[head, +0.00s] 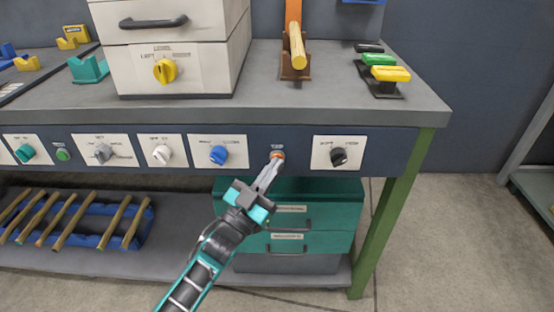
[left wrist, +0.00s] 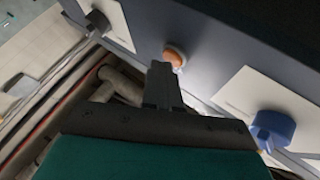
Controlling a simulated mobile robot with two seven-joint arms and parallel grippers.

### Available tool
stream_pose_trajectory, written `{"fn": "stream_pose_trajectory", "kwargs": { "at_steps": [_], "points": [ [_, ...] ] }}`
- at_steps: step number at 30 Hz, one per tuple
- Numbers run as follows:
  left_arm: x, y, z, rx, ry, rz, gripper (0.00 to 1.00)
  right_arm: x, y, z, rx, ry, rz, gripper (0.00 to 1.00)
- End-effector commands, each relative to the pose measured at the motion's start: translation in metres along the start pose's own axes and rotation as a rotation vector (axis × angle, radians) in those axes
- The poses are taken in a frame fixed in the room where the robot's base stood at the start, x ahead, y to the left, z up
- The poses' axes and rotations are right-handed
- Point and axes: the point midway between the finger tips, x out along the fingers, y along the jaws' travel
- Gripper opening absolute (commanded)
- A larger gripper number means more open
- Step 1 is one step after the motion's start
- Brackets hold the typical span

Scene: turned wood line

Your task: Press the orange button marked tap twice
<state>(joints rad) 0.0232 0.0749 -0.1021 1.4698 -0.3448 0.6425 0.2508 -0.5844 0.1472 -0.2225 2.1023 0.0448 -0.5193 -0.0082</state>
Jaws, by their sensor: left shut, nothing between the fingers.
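The orange button (head: 277,155) sits on the dark front panel of the bench, under a small label too small to read. It also shows in the left wrist view (left wrist: 175,57), round and orange in a pale ring. My left gripper (head: 270,166) is shut and empty, its fingertips right at the button's lower edge in the head view. In the left wrist view the shut fingers (left wrist: 161,75) point at the button and overlap its lower left edge. I cannot tell whether they touch it. My right gripper is not in view.
A blue knob (head: 218,155) is left of the button and a black knob (head: 338,156) right of it, both on white plates. A green drawer unit (head: 340,215) stands below. A green bench leg (head: 393,205) is at the right.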

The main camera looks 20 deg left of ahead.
Motion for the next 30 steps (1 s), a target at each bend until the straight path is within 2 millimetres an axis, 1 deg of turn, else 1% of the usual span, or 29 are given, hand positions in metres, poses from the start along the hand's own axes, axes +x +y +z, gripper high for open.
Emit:
{"fn": "stream_pose_trajectory", "kwargs": {
  "at_steps": [9, 19, 30],
  "points": [
    [-0.001, 0.0, -0.001, 0.0, -0.001, -0.001, 0.0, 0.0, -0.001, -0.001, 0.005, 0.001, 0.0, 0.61],
    [-0.01, 0.007, -0.008, -0.001, -0.002, -0.001, 0.0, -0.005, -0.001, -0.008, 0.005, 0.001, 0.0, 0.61],
    [-0.013, 0.009, -0.01, -0.001, -0.001, 0.0, 0.0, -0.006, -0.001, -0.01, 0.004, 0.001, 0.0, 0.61]
  ]
}}
